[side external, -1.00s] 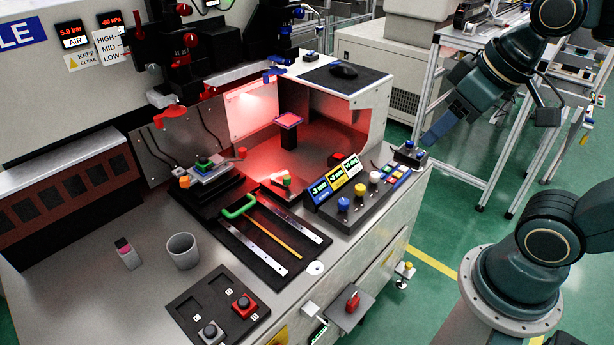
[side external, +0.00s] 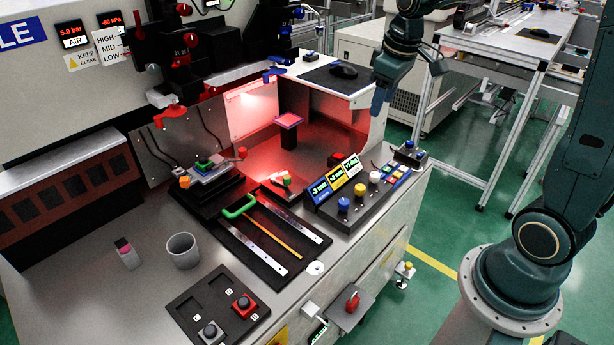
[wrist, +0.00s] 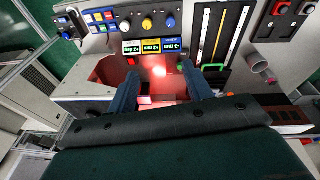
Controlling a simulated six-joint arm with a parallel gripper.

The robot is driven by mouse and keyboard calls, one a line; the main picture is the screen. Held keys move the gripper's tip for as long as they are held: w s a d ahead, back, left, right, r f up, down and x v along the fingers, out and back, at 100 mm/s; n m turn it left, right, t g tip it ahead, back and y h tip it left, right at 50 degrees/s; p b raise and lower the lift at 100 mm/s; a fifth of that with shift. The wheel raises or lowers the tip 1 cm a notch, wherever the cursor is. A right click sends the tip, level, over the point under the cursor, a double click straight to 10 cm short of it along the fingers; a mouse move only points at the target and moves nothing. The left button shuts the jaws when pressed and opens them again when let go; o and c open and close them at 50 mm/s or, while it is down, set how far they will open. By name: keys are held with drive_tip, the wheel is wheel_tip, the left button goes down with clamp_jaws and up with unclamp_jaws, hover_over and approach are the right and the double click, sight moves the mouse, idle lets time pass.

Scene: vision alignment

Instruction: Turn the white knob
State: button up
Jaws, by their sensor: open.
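The white knob (side external: 375,177) stands on the black control panel (side external: 352,213), at the right end of a row with a yellow knob (side external: 360,190) and a blue knob (side external: 343,204). In the wrist view the white knob (wrist: 125,27) is near the top, left of the yellow and blue ones. My gripper (side external: 378,106) points down, high above the right side of the bench and well clear of the knob. In the wrist view my gripper (wrist: 160,72) shows its two blue-grey fingers wide apart, with nothing between them.
Three small displays (side external: 336,180) stand behind the knobs. Coloured buttons (side external: 397,172) and a blue-topped control (side external: 409,147) lie to the right. A grey cup (side external: 183,251) is at front left.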

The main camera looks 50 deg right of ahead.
drive_tip(key=w+d+f+g, duration=0.1)
drive_tip(key=w+d+f, duration=0.4)
drive_tip(key=d+f, duration=0.25)
drive_tip(key=n+g, duration=0.1)
hover_over(375, 174)
wheel_tip(375, 174, down, 10)
drive_tip(key=shift+f+y, duration=0.1)
drive_tip(key=shift+y, duration=0.3)
drive_tip(key=shift+f, duration=0.15)
wheel_tip(375, 174, down, 14)
drive_tip(key=shift+r, duration=0.25)
drive_tip(key=c, duration=1)
